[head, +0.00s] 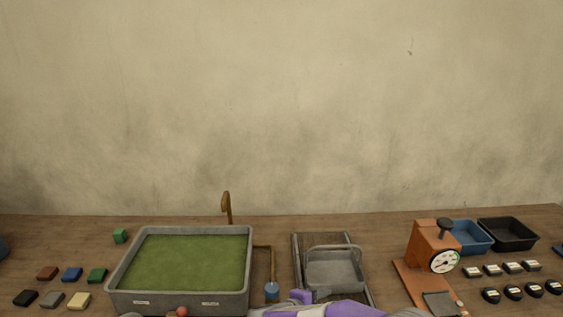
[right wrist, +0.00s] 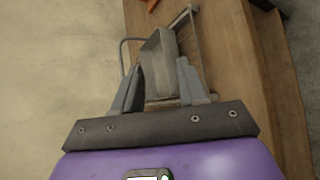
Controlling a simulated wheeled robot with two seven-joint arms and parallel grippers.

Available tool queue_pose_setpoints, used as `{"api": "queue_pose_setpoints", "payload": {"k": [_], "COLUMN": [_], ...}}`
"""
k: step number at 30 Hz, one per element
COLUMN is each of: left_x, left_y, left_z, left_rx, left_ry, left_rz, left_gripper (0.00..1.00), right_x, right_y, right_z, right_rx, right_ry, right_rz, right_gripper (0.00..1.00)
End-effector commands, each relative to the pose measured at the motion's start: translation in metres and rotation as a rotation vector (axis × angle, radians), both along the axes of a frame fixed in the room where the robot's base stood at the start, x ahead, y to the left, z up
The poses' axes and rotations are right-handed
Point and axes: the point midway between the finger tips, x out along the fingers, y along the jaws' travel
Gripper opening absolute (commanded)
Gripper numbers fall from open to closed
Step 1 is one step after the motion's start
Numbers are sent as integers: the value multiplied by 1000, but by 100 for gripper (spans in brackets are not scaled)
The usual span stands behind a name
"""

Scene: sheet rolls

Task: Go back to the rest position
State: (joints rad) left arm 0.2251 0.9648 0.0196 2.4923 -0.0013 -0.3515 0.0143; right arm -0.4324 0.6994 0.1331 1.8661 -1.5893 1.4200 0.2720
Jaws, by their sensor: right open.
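My right gripper (right wrist: 161,78) is open, its two grey fingers apart in the right wrist view. Beyond the fingertips is a grey metal basket (right wrist: 160,45) with a wire handle; I cannot tell how far away it is. In the head view the purple right gripper and arm show at the bottom edge, just in front of the basket (head: 333,270), and the fingertips are not clear there. I cannot make out my left gripper in the head view.
A grey tub (head: 118,285) with a green surface stands left, with several coloured blocks (head: 72,274) beside it. The basket stands on a dark rack (head: 299,262). An orange dial scale (head: 428,246), blue bin (head: 468,238) and black bin (head: 508,234) stand right, near several weights (head: 513,292).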

Motion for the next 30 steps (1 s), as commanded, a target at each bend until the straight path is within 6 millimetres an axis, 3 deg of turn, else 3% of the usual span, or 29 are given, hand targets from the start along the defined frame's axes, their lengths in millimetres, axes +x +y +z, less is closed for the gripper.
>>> {"api": "queue_pose_setpoints", "payload": {"k": [7, 11, 14, 18, 21, 24, 30], "left_x": [2, 1, 1, 1, 1, 1, 1], "left_y": [0, 0, 0, 0, 0, 0, 0], "left_z": [0, 0, 0, 0, 0, 0, 0], "left_rx": [1, 0, 0, 1, 1, 0, 0], "left_ry": [-4, -2, -2, -3, -3, -2, -2], "left_rz": [0, 0, 0, 1, 1, 1, 1], "left_gripper": [43, 43, 43, 43, 43, 43, 43], "right_x": [-30, -58, -93, -165, -206, -231, -248], "right_y": [-12, -15, -14, 1, 19, 35, 33], "right_z": [-80, -127, -171, -235, -262, -279, -303], "right_rx": [150, 271, 417, 739, 985, 1210, 1479], "right_ry": [233, 374, 508, 693, 743, 707, 453], "right_rz": [-33, -74, -135, -309, -479, -675, -1051], "right_gripper": [42, 42, 42, 42, 42, 42, 42]}}
